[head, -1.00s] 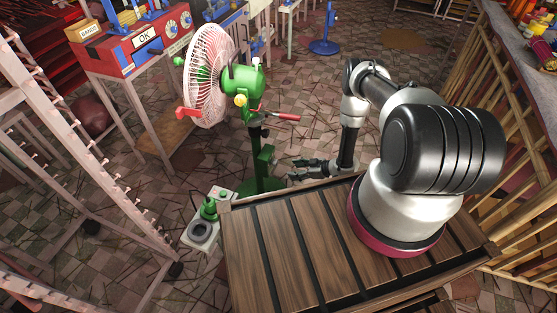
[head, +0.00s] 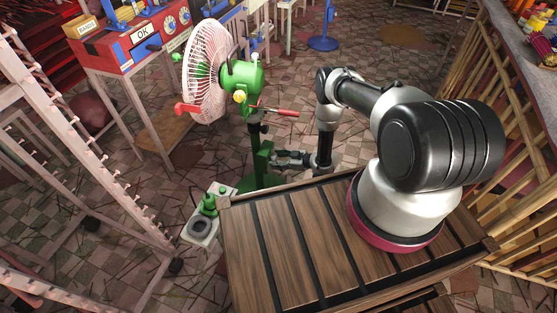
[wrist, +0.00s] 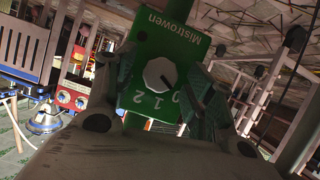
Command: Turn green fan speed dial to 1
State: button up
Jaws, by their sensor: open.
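The green fan (head: 242,76) with a pink-white grille stands beyond my wooden deck. Its green control box (head: 263,158) is low on the post. In the wrist view the box's green face (wrist: 160,48) reads "Mistrowen" upside down. A pale round dial (wrist: 159,75) sits on it, with 0, 1 and 2 in an arc below. The dial's dark mark seems to point towards the 0. My gripper (wrist: 157,88) is open, one finger on each side of the dial. I cannot tell whether they touch it. In the head view my gripper (head: 278,158) is right beside the box.
A red-handled lever (head: 281,112) sticks out from the fan above my gripper. A grey-white unit with a green knob (head: 207,205) stands near the deck's left corner. A white ladder-like rack (head: 75,140) is at left. A bamboo railing (head: 505,120) is at right.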

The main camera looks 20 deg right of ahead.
jog(key=c, duration=1)
jog(key=shift+w+d+f+m+g+y, duration=0.1)
jog(key=shift+m+g+y, duration=0.55)
jog(key=shift+m, duration=0.65)
jog(key=shift+w+d+m+g+y, duration=0.1)
jog(key=shift+m+g+y, duration=0.5)
jog(key=shift+m, duration=0.7)
jog(key=o, duration=1)
